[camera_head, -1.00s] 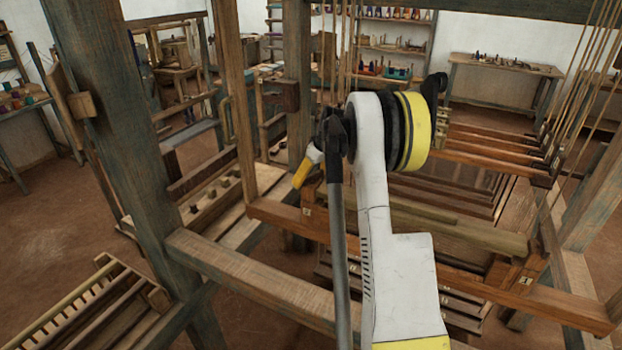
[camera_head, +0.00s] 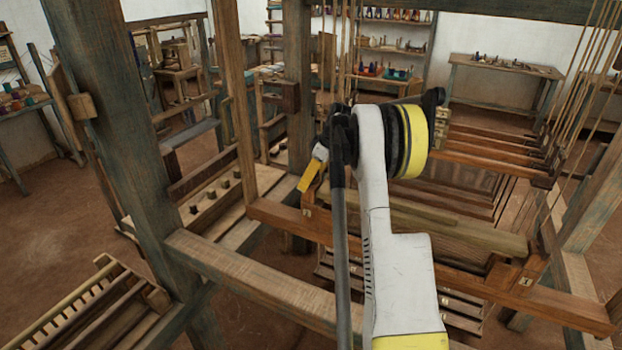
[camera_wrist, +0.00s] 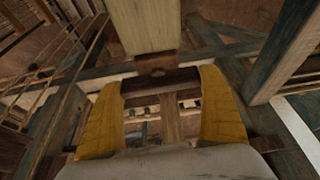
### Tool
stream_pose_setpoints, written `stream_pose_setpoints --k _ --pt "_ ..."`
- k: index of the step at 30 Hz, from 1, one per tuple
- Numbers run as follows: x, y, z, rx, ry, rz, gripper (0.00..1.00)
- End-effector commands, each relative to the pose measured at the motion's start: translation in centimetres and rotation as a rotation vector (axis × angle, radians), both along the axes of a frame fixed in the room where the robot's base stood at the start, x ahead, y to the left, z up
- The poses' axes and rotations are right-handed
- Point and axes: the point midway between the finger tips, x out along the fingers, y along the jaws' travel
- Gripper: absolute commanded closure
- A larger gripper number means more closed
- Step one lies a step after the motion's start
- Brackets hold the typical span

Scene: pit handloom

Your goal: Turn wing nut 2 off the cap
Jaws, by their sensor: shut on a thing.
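In the wrist view the two yellow fingers of my gripper (camera_wrist: 161,97) stand apart, with a dark brown wooden bar spanning between their tips. This bar looks like wing nut 2 (camera_wrist: 158,82), held at both ends. Just beyond it is a brown block (camera_wrist: 157,62), perhaps the cap; I cannot tell for sure. In the head view my gripper (camera_head: 312,176) shows as a yellow finger pointing down and left, above the reddish beam (camera_head: 390,236) near its small "2" label. The nut and cap cannot be made out there, and my arm covers part of the beam.
A thick loom post (camera_head: 115,130) stands at the left, and a thinner post (camera_head: 232,90) is closer to my gripper. A lower rail (camera_head: 260,285) crosses in front. A pale wooden beam (camera_head: 460,232) lies right of my arm. Cords hang at the upper right.

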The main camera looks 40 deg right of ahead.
Motion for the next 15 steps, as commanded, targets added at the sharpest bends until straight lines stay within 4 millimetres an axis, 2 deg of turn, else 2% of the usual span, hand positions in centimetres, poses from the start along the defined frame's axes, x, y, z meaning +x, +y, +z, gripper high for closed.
stream_pose_setpoints --k 6,7,15 --pt "-0.02 -0.01 0.0 -0.001 0.001 0.002 0.4" --pt "-0.03 -0.01 0.0 -0.001 0.001 0.002 0.01" --pt "-0.06 -0.03 0.11 -0.002 0.0 0.001 0.0"
